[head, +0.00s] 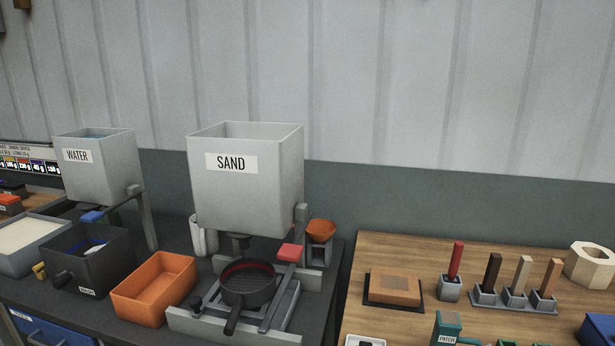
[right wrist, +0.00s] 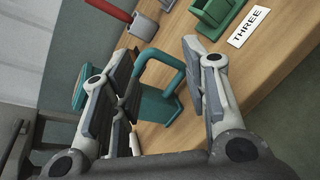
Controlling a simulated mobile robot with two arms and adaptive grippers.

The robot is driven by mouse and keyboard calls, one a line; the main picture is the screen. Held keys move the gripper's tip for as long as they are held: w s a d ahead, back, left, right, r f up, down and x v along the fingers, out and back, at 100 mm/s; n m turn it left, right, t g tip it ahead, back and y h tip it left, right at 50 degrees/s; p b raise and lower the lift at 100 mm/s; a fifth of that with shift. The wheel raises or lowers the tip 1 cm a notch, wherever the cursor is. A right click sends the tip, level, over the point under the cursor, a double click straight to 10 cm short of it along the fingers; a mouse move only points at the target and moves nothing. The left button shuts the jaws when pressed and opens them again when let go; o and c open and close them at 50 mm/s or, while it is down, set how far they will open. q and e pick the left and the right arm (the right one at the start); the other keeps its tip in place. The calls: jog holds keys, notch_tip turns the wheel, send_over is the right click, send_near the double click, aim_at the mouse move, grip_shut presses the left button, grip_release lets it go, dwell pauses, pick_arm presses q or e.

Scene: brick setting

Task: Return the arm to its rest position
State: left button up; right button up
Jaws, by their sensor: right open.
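My right gripper (right wrist: 165,100) shows in the right wrist view. Its two fingers are spread apart, one at the left and one at the right, with nothing held between them. Behind the gap, a teal piece with a handle (right wrist: 160,100) stands on the wooden bench; whether a finger touches it I cannot tell. In the head view a teal block labelled PATCH (head: 447,328) stands at the front of the bench. Neither gripper shows in the head view.
The SAND hopper (head: 245,195) stands above a dark pan (head: 248,283), beside an orange bin (head: 154,288). The WATER hopper (head: 97,168) is at the left. The wooden bench (head: 385,245) holds a brick (head: 395,286) and several upright sticks. A THREE label (right wrist: 249,27) lies near the bench edge.

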jog(key=s+a+f+m+g+y, duration=0.3)
jog(key=s+a+f+m+g, duration=0.25)
jog(key=s+a+m, duration=0.4)
jog(key=s+a+f+m+g+y, duration=0.3)
jog(key=s+a+f+m+g, duration=0.25)
jog(key=s+m, duration=0.75)
jog(key=s+a+f+n, duration=0.1)
jog(key=s+f, duration=0.1)
jog(key=f, duration=1.2)
jog(key=s+f+n, duration=0.1)
jog(key=s+f, duration=0.1)
jog(key=f, duration=1.1)
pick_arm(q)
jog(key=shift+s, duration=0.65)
pick_arm(e)
jog(key=s+d+f+g, duration=0.1)
jog(key=s+d+f, duration=0.1)
jog(key=s+f, duration=1.4)
jog(key=shift+d+g+h, duration=0.3)
jog(key=shift+d+g, duration=0.05)
jog(key=shift+g, duration=0.05)
jog(key=shift+s, duration=0.1)
